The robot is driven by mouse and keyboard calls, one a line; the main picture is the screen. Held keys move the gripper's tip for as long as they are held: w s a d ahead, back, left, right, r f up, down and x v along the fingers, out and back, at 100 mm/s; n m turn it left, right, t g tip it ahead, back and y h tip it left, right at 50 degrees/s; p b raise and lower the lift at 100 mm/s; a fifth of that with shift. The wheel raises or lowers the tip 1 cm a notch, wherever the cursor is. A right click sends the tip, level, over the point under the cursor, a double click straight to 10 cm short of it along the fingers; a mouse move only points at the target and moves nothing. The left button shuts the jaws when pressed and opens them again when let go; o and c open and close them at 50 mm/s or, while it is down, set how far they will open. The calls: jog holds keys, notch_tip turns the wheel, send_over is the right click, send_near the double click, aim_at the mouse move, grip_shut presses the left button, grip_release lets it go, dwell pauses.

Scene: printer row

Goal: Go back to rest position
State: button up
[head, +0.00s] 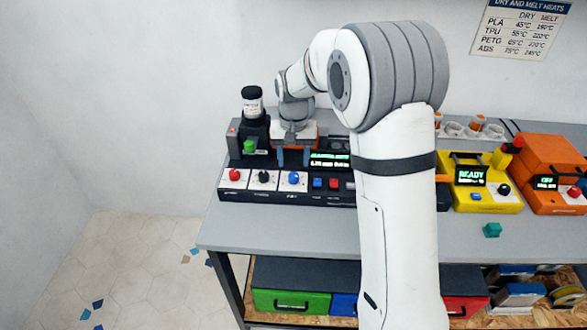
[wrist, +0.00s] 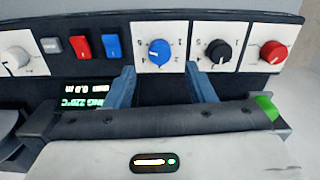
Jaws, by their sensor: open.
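My gripper (head: 293,158) is at the left end of the bench, over the black machine with the knob panel (head: 262,189). In the wrist view my gripper (wrist: 160,72) is open, with its two blue-grey fingers apart and nothing held between them. The blue knob (wrist: 160,52) shows just past the fingertips, roughly between them. The black knob (wrist: 217,51) and red knob (wrist: 272,51) are to its right. My arm reaches from the front of the bench and hides part of its middle.
A yellow machine (head: 484,198) with a READY display and an orange machine (head: 552,150) stand on the right. The bench's front strip (head: 275,237) is largely clear.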

jog(key=shift+r, duration=1.25)
jog(key=s+d+r+t, duration=0.1)
jog(key=s+d+r, duration=0.2)
jog(key=s, duration=0.3)
jog(key=s+d+r, duration=0.3)
jog(key=s+r, duration=0.1)
jog(key=s, duration=0.2)
jog(key=s+d+t, duration=0.1)
jog(key=s+d, duration=0.1)
jog(key=s, duration=0.6)
jog(key=s+d+f, duration=0.1)
jog(key=s+d, duration=0.1)
jog(key=s, duration=0.6)
jog(key=shift+d+n+t, duration=0.3)
jog(key=shift+d+t, duration=0.1)
jog(key=shift+f, duration=0.1)
